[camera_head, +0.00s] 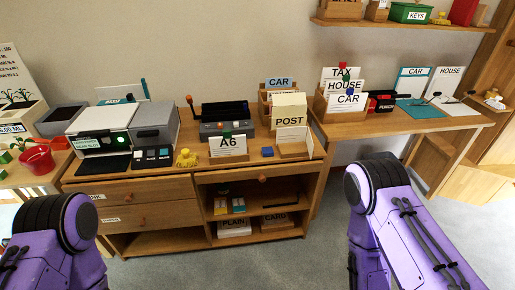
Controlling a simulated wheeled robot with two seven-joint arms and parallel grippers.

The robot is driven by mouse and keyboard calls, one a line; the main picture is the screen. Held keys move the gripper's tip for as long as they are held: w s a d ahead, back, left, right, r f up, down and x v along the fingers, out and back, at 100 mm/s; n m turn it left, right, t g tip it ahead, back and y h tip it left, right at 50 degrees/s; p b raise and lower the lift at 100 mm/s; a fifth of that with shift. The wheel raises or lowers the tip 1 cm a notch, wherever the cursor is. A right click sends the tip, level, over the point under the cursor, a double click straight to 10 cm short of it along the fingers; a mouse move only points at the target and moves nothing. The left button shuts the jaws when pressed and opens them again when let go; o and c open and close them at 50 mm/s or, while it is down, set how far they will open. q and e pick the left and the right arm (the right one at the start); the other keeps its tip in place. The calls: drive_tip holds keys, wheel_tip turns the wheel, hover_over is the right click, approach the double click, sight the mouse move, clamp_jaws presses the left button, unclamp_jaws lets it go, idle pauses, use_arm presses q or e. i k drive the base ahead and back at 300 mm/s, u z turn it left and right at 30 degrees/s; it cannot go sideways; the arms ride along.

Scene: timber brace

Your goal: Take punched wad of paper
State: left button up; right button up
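A red and black device labelled with what looks like "PUNCH" (381,103) sits on the right-hand desk, beside the standing sorter. I cannot make out a wad of paper in it or tell which paper is punched. A white stack marked A6 (228,146) stands at the front of the middle desk, before a dark machine with a lever (224,118). Parts of my purple arms show at the lower left and lower right. Neither gripper is in the picture.
The middle desk also bears a printer (104,130), a yellow duck figure (187,158) and a POST holder (291,125). A sorter with TAX, HOUSE and CAR cards (344,88) stands to the right. Shelves below hold PLAIN (234,227) and CARD stacks. Open floor lies in front.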

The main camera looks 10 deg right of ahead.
sight(227, 144)
drive_tip(key=z, duration=1.5)
drive_tip(key=i, duration=1.35)
drive_tip(key=u, duration=2.3)
